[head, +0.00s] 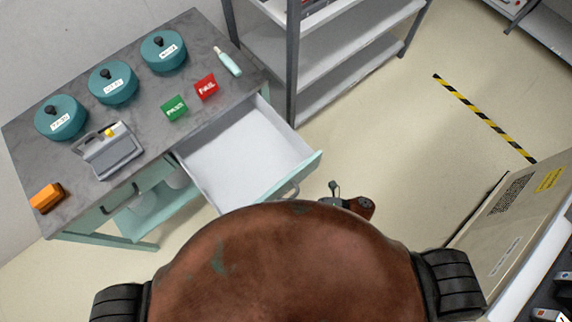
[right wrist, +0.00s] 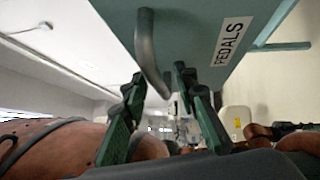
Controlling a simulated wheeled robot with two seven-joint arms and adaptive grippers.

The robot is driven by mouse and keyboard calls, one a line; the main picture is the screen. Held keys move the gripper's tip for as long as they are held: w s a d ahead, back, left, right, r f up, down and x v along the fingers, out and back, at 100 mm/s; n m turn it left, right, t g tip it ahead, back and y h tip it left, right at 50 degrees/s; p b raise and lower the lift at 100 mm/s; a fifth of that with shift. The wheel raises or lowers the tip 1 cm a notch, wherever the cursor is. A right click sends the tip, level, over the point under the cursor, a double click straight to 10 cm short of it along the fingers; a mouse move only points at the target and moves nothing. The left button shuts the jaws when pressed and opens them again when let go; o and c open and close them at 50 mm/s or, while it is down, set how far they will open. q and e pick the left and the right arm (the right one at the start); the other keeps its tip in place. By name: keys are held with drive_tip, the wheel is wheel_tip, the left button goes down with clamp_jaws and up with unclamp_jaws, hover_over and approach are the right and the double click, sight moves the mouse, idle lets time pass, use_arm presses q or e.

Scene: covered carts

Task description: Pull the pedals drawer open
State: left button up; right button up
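The pedals drawer (head: 240,150) stands pulled well out of the grey-topped bench in the head view, and its white inside is empty. Its mint front carries a "PEDALS" label (right wrist: 232,40) and a grey bar handle (right wrist: 148,45) in the right wrist view. My right gripper (right wrist: 160,78) is open, with its dark green fingers apart and the handle's lower part showing between or just beyond their tips. I cannot tell whether a finger touches it. In the head view my own body hides most of that gripper. My left gripper is not in view.
The bench top (head: 140,120) holds several teal lidded pots, a green sign (head: 174,108), a red sign (head: 206,87), a grey device (head: 110,150) and an orange block (head: 46,197). A grey shelf rack (head: 335,50) stands beside the drawer. A carton (head: 515,210) is at the right.

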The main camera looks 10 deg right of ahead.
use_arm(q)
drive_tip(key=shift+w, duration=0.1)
use_arm(e)
drive_tip(key=v, duration=1.2)
drive_tip(key=shift+r, duration=0.1)
